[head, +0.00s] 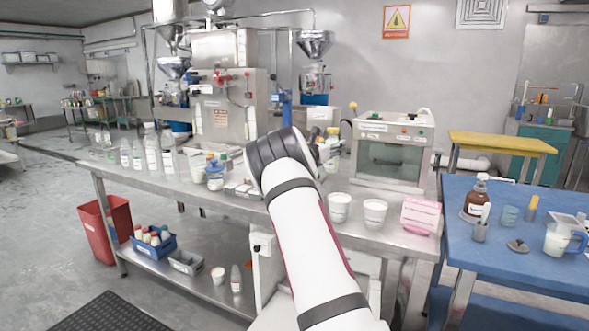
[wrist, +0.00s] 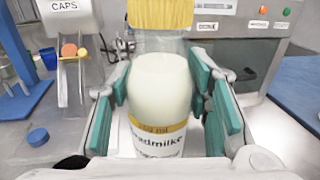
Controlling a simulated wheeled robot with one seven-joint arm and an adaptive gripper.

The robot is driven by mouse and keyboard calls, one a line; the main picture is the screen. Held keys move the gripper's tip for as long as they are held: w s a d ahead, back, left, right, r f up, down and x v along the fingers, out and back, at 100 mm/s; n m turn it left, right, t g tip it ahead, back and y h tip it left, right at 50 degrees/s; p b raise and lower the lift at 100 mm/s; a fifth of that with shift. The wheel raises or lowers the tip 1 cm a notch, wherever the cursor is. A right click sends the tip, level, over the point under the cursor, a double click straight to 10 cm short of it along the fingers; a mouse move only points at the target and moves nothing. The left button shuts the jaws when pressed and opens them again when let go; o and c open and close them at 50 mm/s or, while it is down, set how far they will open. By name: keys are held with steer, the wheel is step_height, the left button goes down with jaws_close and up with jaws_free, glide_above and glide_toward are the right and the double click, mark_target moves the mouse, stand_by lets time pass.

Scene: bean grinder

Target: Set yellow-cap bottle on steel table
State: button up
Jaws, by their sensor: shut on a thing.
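The yellow-cap bottle (wrist: 158,85) is white, with a yellow cap (wrist: 160,14) and a printed white label with a yellow band. It fills the middle of the wrist view. My gripper (wrist: 165,108) is shut on it, with teal pads at both sides of its body. The bottle's base is out of view, so I cannot tell whether it touches the surface. The steel table (head: 160,187) runs across the middle of the head view. In that view my arm largely hides the gripper, which is over the table's back part.
A glass-fronted steel box (head: 393,150) stands behind at the right. White tubs (head: 339,208) and a pink box (head: 421,216) are near the front edge. A caps dispenser (wrist: 70,20) and a loose blue cap (wrist: 38,137) are left of the bottle. A blue table (head: 490,262) adjoins at right.

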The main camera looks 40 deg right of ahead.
mark_target(331, 172)
step_height(331, 172, down, 10)
steer(key=shift+r+b, duration=0.25)
steer(key=shift+b, duration=0.6)
steer(key=shift+f, duration=0.1)
steer(key=o, duration=1.4)
